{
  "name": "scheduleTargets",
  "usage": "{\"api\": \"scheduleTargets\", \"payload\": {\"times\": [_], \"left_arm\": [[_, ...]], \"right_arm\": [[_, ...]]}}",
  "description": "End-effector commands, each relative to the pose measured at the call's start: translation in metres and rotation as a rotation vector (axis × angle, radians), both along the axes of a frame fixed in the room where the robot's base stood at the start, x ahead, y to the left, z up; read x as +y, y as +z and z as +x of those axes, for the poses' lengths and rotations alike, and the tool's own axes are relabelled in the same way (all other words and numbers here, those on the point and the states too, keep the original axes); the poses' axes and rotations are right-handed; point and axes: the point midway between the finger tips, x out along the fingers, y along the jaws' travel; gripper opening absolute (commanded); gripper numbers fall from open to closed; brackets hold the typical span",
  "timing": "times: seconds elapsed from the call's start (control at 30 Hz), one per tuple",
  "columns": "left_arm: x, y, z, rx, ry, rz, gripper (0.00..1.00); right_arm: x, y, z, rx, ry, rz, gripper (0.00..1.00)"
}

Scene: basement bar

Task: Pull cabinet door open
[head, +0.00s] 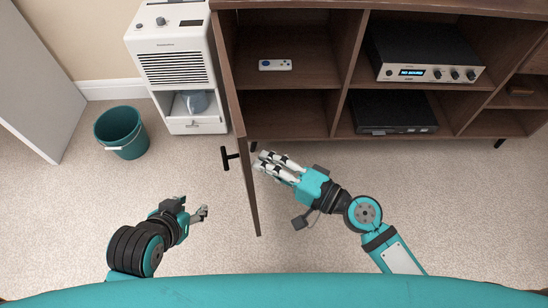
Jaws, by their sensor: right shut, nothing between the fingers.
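The brown cabinet (343,118) fills the upper right with its shelves showing. Its left-hand door (248,186) stands swung out toward me and is seen nearly edge-on, with a black T-shaped handle (228,157) on its left, outer face. My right gripper (259,160) is shut and empty, with its fingers close to the door's inner side; I cannot tell if they touch it. My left gripper (204,212) is left of the door, below the handle and apart from it; its finger gap is not clear from this angle.
A white dehumidifier (178,62) stands against the cabinet's left side. A teal bucket (121,132) is on the carpet to its left, near a white panel (38,85). A white remote (275,65) and a silver amplifier (425,55) sit on shelves. Carpet around the door is clear.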

Motion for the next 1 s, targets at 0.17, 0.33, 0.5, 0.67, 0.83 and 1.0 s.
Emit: {"api": "scheduleTargets", "payload": {"times": [0.17,0.33,0.5,0.67,0.83,1.0], "left_arm": [[0.016,-0.010,-0.049,0.245,0.021,0.052,0.40],[0.023,-0.006,-0.073,0.363,0.030,0.075,0.40],[0.023,-0.011,-0.070,0.366,0.029,0.075,0.40],[0.022,-0.016,-0.069,0.368,0.029,0.076,0.40],[0.022,-0.017,-0.068,0.367,0.028,0.075,0.40],[0.022,-0.017,-0.068,0.367,0.029,0.076,0.40]], "right_arm": [[0.027,0.005,-0.009,0.004,-0.056,0.005,0.00],[0.074,0.007,-0.020,0.000,-0.082,0.005,0.00],[0.114,0.005,-0.024,-0.003,-0.082,0.002,0.00],[0.130,0.004,-0.026,-0.005,-0.081,0.001,0.00],[0.131,0.003,-0.027,-0.005,-0.081,0.000,0.00],[0.131,0.003,-0.027,-0.004,-0.081,0.001,0.00]]}}
